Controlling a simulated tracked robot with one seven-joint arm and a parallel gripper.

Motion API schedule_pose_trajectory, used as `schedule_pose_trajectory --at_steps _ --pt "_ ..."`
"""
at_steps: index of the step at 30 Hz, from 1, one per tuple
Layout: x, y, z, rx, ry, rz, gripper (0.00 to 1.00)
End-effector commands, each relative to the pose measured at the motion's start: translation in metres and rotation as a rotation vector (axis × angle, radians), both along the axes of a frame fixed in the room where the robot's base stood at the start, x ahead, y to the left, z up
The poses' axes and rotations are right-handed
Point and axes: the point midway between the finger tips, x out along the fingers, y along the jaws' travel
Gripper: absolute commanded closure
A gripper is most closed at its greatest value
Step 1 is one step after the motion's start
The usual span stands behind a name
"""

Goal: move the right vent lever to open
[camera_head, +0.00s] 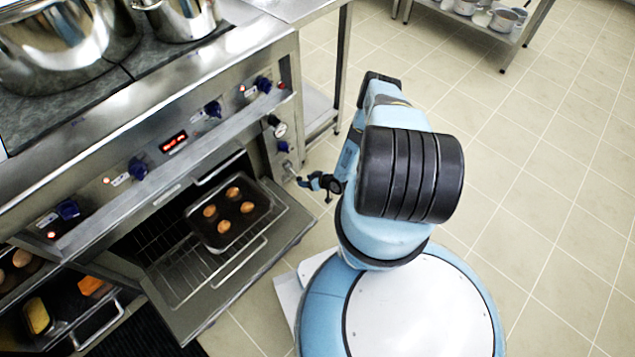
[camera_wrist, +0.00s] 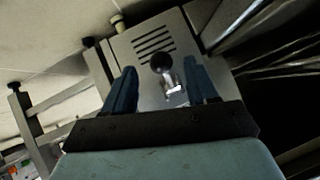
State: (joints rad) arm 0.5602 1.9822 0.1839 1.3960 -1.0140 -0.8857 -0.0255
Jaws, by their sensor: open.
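The right vent lever (camera_wrist: 162,63) shows in the wrist view as a dark round knob above a short bright metal piece. It stands out from a grey metal panel (camera_wrist: 138,60) with several dark slots. My gripper (camera_wrist: 161,86) is open, with one blue finger on each side of the lever in this view. I cannot tell whether either finger touches it. In the head view my gripper (camera_head: 313,182) is at the right end of the oven front, close to the panel, below the blue knobs. The lever is too small there to read its position.
The oven door (camera_head: 280,240) is folded down left of my arm, with a tray of rolls (camera_head: 252,222) on the rack. Steel pots (camera_head: 180,15) stand on the cooktop. A steel side table (camera_head: 325,110) stands behind. The tiled floor (camera_head: 560,200) at right is clear.

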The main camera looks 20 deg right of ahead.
Motion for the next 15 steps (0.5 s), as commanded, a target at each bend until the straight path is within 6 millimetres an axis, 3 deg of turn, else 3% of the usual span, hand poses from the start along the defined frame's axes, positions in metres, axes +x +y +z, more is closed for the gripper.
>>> schedule_pose_trajectory --at_steps 9,15 --pt "-0.039 -0.028 0.034 -0.001 0.003 0.0 0.42" --pt "-0.052 -0.036 0.045 -0.001 0.003 0.0 0.42"
